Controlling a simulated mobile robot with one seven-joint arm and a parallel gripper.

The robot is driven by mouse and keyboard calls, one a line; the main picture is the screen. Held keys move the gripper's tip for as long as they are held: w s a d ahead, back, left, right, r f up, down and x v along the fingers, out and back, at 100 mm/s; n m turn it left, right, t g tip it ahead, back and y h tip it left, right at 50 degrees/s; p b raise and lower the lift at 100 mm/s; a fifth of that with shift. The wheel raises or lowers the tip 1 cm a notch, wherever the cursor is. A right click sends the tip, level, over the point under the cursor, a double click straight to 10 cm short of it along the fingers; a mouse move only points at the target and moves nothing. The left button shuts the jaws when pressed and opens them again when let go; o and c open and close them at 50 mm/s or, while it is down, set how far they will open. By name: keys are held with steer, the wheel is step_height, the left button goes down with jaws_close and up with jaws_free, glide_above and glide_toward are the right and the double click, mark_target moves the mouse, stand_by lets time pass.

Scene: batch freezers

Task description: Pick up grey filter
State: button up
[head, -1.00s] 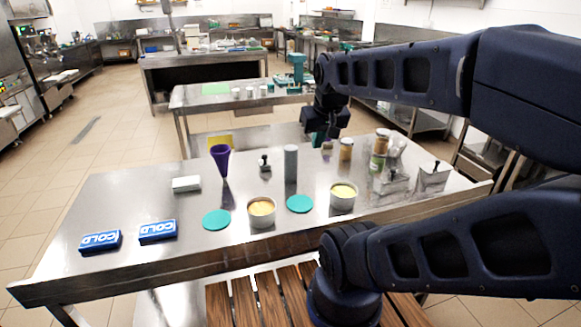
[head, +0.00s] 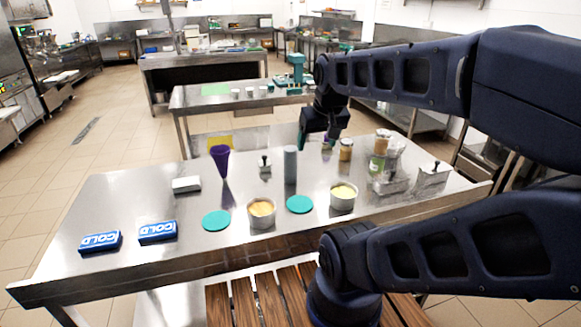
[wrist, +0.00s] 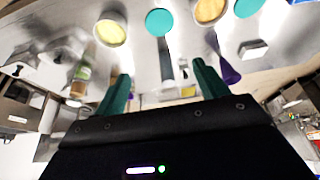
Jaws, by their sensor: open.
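The grey filter (head: 290,166) is a plain grey upright cylinder standing on the steel table (head: 130,200), near the middle of its far half. In the wrist view the grey filter (wrist: 167,66) shows ahead, between the lines of the two fingers. My gripper (head: 316,142) has teal fingers and is at the table's far side, behind and a little right of the filter in the head view. In the wrist view my gripper (wrist: 161,85) is open, with nothing between its fingers.
A purple funnel (head: 220,160) and a small metal-and-black item (head: 265,165) stand left of the filter. Teal discs (head: 300,204) and cream-filled tubs (head: 343,197) are in front. Jars (head: 346,150) stand to the right. Blue COLD packs (head: 157,231) lie at front left.

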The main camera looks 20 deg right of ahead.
steer(key=m+g, duration=0.5)
steer(key=m, duration=1)
glide_above(290, 156)
steer(key=w, duration=0.2)
steer(key=f, duration=0.9)
steer(key=shift+w+d+f, duration=0.1)
steer(key=shift+d, duration=0.15)
steer(key=shift+w+f+m, duration=0.25)
steer(key=shift+f+m, duration=0.05)
steer(key=shift+f, duration=0.15)
steer(key=shift+s+d+f, duration=0.1)
steer(key=shift+f, duration=2.5)
steer(key=shift+s+d+f, duration=0.1)
steer(key=shift+f, duration=2.45)
steer(key=shift+c, duration=0.4)
steer(key=c, duration=1.2)
steer(key=shift+o, duration=0.2)
